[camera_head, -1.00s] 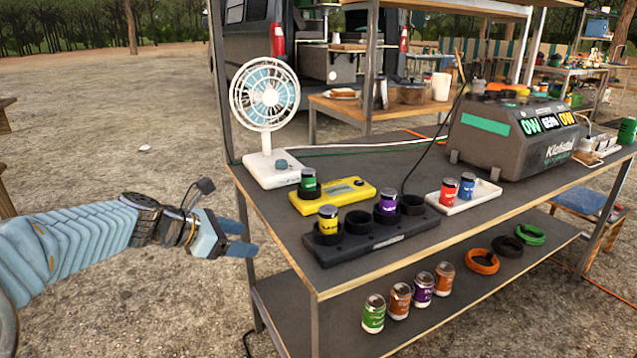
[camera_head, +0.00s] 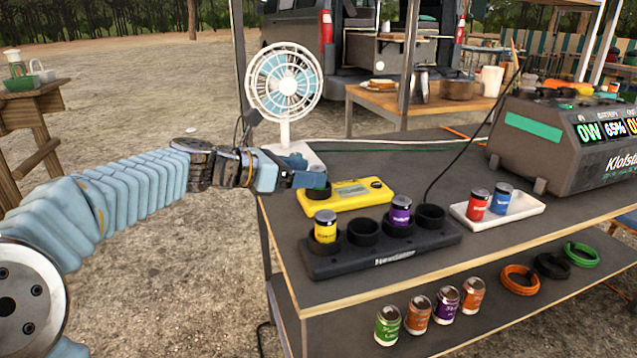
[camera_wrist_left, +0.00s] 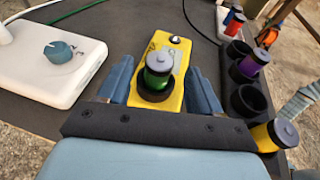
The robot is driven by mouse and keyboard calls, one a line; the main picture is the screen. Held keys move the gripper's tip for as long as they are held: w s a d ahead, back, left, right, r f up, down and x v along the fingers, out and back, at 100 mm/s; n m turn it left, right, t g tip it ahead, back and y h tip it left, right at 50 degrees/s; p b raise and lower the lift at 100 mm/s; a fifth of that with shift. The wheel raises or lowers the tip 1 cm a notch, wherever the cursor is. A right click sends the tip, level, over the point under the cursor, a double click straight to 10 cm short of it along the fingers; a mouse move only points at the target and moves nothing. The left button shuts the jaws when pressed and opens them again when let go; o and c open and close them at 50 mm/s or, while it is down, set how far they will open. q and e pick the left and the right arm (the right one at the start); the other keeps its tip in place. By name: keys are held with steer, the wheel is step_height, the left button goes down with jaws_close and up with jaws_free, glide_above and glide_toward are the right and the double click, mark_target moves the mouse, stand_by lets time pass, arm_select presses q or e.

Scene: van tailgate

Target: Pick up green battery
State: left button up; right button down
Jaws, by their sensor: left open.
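A green battery (camera_wrist_left: 160,72) with a grey cap stands upright in the black round socket of the yellow tester (camera_wrist_left: 172,50) in the left wrist view. My left gripper (camera_wrist_left: 160,84) is open, with one blue finger on each side of this battery and gaps to both. My right gripper is not in view.
A black charger (camera_head: 390,252) in front holds a yellow battery (camera_head: 325,227) and a purple one (camera_head: 400,212). A white fan (camera_head: 285,85) stands behind my gripper. A white tray (camera_head: 520,207) with red and blue batteries lies to the right.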

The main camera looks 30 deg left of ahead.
arm_select(q)
steer(key=x, duration=0.5)
steer(key=shift+w+f+b, duration=0.15)
steer(key=shift+b, duration=0.15)
steer(key=shift+c, duration=0.3)
jaws_close()
